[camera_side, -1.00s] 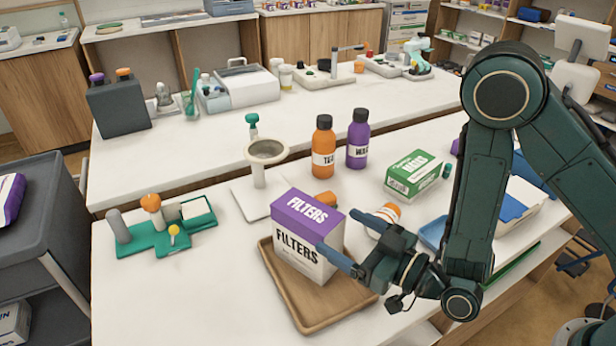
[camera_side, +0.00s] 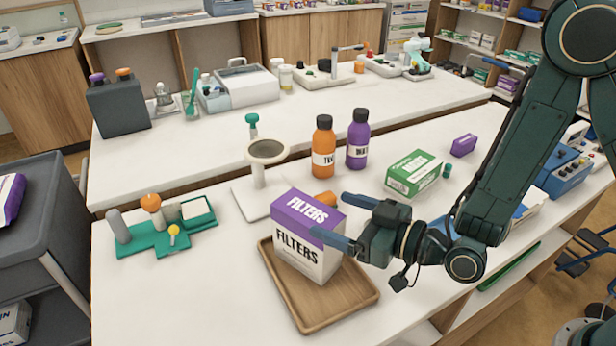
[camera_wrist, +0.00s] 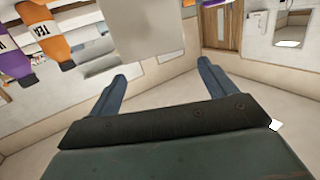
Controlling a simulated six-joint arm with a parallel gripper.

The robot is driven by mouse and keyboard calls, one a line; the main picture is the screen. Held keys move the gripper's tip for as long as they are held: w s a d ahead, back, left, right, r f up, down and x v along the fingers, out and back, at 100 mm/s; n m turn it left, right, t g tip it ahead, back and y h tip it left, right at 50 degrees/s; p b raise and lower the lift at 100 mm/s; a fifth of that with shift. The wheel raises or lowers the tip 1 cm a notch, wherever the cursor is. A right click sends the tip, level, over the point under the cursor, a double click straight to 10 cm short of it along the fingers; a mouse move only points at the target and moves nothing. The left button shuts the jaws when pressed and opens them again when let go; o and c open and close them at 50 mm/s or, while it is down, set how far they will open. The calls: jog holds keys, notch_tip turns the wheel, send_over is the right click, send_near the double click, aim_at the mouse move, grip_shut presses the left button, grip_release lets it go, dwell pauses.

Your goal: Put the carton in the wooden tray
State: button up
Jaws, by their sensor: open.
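The purple-and-white carton marked FILTERS (camera_side: 300,252) stands upright in the wooden tray (camera_side: 325,316), toward its back left part. My gripper (camera_side: 330,215) is open at the carton's upper right. One blue finger overlaps the carton's front right edge in the side view, and the other lies beyond its right side. I cannot tell whether either finger touches it. In the wrist view the two fingers (camera_wrist: 160,88) are spread apart with nothing clearly held between them.
An orange bottle (camera_side: 323,147) and a purple bottle (camera_side: 358,140) stand behind the tray. A stand with a round cup (camera_side: 266,151) is behind the carton. A green box (camera_side: 412,176) lies right of the bottles. A green rack (camera_side: 165,235) sits left. The front left counter is clear.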

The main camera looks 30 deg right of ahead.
jog(key=s+d+r+g+h, duration=0.4)
jog(key=s+d+r+g, duration=0.1)
jog(key=d+r, duration=0.65)
jog(key=s+d+r+m+g+h, duration=0.1)
jog(key=s+d+m+g+h, duration=0.1)
jog(key=s+d, duration=0.3)
jog(key=s+d+r+m+g+h, duration=0.1)
jog(key=s+d, duration=0.5)
jog(key=s, duration=0.6)
jog(key=shift+s+d+r+m+g+h, duration=0.25)
jog(key=shift+m+g+h, duration=0.2)
jog(key=shift+m, duration=0.75)
